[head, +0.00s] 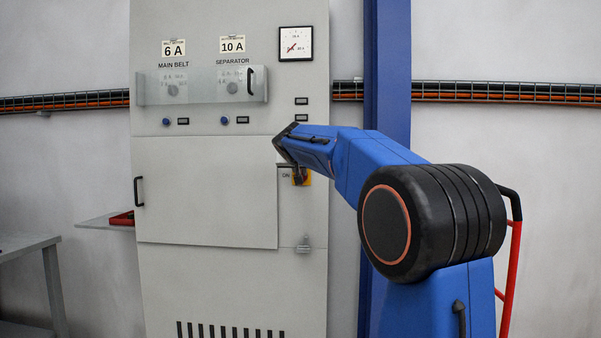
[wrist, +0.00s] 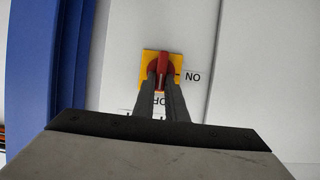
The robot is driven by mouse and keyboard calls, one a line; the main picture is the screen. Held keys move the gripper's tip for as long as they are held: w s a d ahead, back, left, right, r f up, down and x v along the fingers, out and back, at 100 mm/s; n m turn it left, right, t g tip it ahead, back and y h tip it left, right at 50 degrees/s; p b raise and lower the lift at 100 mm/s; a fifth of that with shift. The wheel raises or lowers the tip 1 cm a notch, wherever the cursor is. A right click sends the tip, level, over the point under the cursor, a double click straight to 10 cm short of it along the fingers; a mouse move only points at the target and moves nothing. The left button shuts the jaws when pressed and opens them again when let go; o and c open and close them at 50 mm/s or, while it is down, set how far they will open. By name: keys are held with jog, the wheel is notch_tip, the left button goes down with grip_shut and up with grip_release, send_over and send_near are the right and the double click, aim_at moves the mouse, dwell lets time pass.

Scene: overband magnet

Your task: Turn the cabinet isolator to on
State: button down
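The cabinet isolator is a red handle on a yellow plate (wrist: 147,65). In the head view it sits on the cabinet's right strip (head: 307,178), partly hidden by my arm, with an ON label to its left. In the wrist view, which is upside down, the red handle (wrist: 162,70) stands upright, in line with the partly covered OFF label and at right angles to the ON label (wrist: 193,77). My gripper (wrist: 162,82) has one finger on each side of the handle, with little or no gap, and looks shut on it. In the head view the fingertips are hidden.
The grey cabinet (head: 210,275) has a closed door (head: 205,190) left of the isolator. A clear guard (head: 205,88) with a handle covers two switches above. A blue column (head: 387,70) stands right of the cabinet, and a bench (head: 30,243) at left.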

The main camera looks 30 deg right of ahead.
jog(key=shift+a, duration=0.1)
jog(key=n+h, duration=0.2)
jog(key=n, duration=0.1)
jog(key=a+f+n+g+h, duration=0.1)
jog(key=n+h, duration=0.1)
jog(key=n, duration=0.1)
jog(key=w+n+h, duration=0.1)
jog(key=n+h, duration=0.1)
jog(key=n, duration=0.2)
jog(key=shift+w+a+f+g, duration=0.1)
jog(key=shift+a+f+g, duration=0.2)
jog(key=shift+a+f, duration=0.05)
jog(key=shift+f+n+h, duration=0.15)
jog(key=shift+n+h, duration=0.2)
jog(key=shift+n, duration=0.4)
jog(key=shift+f+n+h, duration=0.15)
jog(key=shift+n+h, duration=0.2)
jog(key=shift+n, duration=0.4)
jog(key=shift+f+n, duration=0.1)
jog(key=shift+n, duration=0.2)
jog(key=c, duration=1.8)
grip_release()
